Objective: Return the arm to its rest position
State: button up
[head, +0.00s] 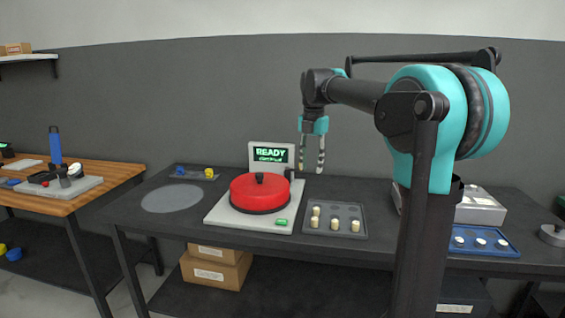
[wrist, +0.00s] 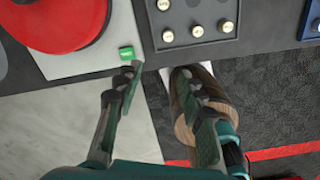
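My gripper (head: 312,155) hangs pointing down in the head view, above the table near the display and the grey tray. Its two fingers are apart with nothing between them. In the wrist view my gripper (wrist: 158,90) also shows open and empty, with the table's front edge and the floor below it. My arm reaches up and to the left from its column, with the forearm roughly level.
The dark table (head: 330,250) holds a red-lidded dyno (head: 259,193) on a light base, a display (head: 271,155) reading READY, a grey tray (head: 335,235) with several cream pieces and a blue tray (head: 483,250). A wooden bench (head: 108,172) stands left.

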jog(key=s+d+f+m+t, duration=0.1)
jog(key=s+d+f+m, duration=0.2)
jog(key=s+f+m, duration=0.5)
jog(key=s+d+f+m+t, duration=0.1)
jog(key=s+d+f+m, duration=0.2)
jog(key=s+f+m, duration=0.6)
jog(key=s+d+f+m+t, duration=0.2)
jog(key=s+d+f+m, duration=0.1)
jog(key=s+f+m, duration=0.6)
notch_tip(320, 180, down, 5)
jog(key=m, duration=0.3)
jog(key=shift+s+d, duration=0.25)
jog(key=shift+d, duration=0.1)
